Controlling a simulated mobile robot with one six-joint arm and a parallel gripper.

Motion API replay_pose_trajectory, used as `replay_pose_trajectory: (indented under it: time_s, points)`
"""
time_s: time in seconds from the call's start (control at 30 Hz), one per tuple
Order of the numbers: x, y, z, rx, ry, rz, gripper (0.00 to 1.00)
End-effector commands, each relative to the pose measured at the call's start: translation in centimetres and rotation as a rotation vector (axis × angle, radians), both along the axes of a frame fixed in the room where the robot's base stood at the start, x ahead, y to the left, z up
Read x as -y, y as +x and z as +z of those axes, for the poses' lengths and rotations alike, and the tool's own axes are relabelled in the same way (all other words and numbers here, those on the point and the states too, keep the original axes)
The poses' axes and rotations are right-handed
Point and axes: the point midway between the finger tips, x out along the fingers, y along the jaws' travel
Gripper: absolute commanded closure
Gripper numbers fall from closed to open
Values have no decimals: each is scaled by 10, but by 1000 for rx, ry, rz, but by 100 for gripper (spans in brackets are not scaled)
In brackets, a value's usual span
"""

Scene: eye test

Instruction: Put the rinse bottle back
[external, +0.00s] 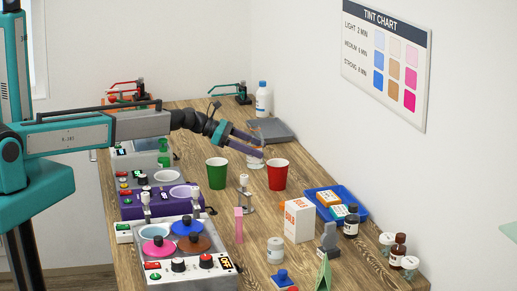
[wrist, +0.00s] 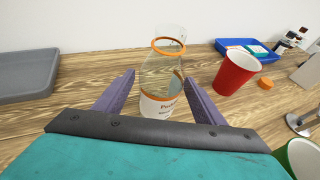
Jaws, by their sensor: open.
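A clear glass bottle with an orange neck ring and a white, orange-edged label (wrist: 158,104) stands upright on the wooden table in the wrist view. In the external view this clear bottle (external: 255,163) is partly hidden by my fingers. My gripper (external: 262,147) is open, its two purple fingers on either side of the bottle in the wrist view (wrist: 159,78). I cannot tell whether a finger touches it. A white bottle with a blue cap (external: 263,100) stands at the back by the wall. The label wording is too small to tell which is the rinse bottle.
A grey tray (wrist: 22,76) lies left of the clear bottle in the wrist view. A red cup (external: 278,174) and a green cup (external: 217,173) stand close in front. A blue tray (external: 350,212) holds small boxes at right. Several machines line the table's left side.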

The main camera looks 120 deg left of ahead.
Motion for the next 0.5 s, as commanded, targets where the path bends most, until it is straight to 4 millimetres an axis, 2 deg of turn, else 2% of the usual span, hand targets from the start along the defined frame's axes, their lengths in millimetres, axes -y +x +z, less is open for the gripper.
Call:
replay_pose_trajectory:
  time_s: [0.27, 0.5]
  points:
    - [9, -20, 8, 0, 1, 2, 36]
    - [21, -48, 20, 1, 1, 2, 36]
